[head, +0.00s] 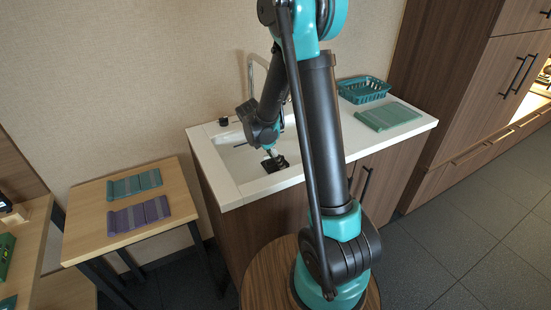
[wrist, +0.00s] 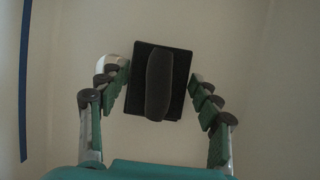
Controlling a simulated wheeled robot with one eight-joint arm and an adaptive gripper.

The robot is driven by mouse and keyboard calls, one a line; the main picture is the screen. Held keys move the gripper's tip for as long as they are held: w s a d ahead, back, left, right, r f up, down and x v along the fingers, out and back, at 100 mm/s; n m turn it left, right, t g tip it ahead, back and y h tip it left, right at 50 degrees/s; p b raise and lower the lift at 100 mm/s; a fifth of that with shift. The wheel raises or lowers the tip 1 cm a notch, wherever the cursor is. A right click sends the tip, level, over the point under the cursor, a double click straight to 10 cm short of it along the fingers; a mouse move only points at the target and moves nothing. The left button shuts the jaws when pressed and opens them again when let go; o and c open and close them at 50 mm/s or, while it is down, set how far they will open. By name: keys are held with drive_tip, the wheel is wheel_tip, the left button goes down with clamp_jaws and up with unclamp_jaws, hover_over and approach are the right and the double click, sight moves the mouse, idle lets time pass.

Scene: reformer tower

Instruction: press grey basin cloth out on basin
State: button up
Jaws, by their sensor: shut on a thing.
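In the head view my gripper (head: 271,154) points down into the basin, and the fingertips are too small to make out.
The tap (head: 250,72) rises behind the basin. A folded green cloth (head: 388,116) and a teal basket (head: 363,89) are on the counter at right. A side table (head: 90,240) at left carries a green cloth (head: 135,185) and a purple cloth (head: 139,215).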

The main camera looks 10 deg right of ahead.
drive_tip(key=shift+f, duration=0.35)
idle(1.1)
drive_tip(key=shift+r, duration=3.5)
wheel_tip(320, 180, up, 8)
